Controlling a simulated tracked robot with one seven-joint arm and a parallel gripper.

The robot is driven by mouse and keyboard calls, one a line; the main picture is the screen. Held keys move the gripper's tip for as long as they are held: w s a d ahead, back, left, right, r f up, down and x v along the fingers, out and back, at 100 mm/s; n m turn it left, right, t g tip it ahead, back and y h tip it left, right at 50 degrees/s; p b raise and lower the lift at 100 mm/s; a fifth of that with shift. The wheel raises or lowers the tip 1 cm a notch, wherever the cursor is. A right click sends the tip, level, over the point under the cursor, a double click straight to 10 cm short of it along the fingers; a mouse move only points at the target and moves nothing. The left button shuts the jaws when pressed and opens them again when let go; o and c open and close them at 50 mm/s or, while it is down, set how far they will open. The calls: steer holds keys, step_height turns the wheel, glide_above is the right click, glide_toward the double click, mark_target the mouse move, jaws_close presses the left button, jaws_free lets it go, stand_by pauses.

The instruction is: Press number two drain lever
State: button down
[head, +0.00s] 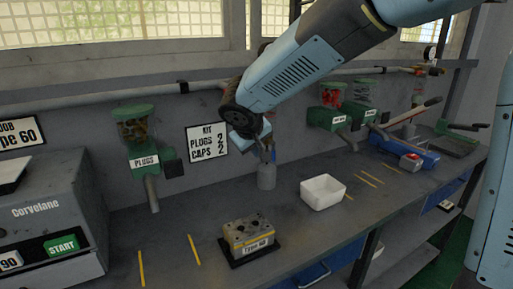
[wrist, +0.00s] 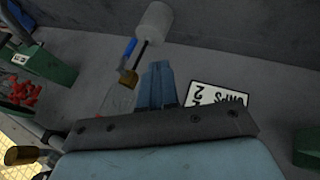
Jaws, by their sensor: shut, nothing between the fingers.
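My gripper (head: 266,150) is low over the bench, in front of the back wall in the head view. In the wrist view its two blue fingers (wrist: 158,68) are together and empty. A small blue lever (wrist: 128,47) is just left of the fingertips in the wrist view, with a visible gap. It sits beside a thin dark rod leading to a pale grey cylinder (wrist: 153,20). In the head view the grey cylinder (head: 266,178) stands on the bench below my gripper, which hides the lever there. No number on the lever can be read.
A block (head: 247,235) sits on a dark base in front, and a white tray (head: 322,191) stands to the right. Green dispensers (head: 135,127) hang on the wall at left and right. A kit sign (head: 206,138) is on the wall beside my gripper. A pipe runs along the wall.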

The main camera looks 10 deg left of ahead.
steer(key=w+d+f, duration=0.3)
steer(key=w+f, duration=0.2)
steer(key=w, duration=0.2)
steer(key=shift+f, duration=0.25)
steer(key=shift+a+f, duration=0.1)
stand_by(0.4)
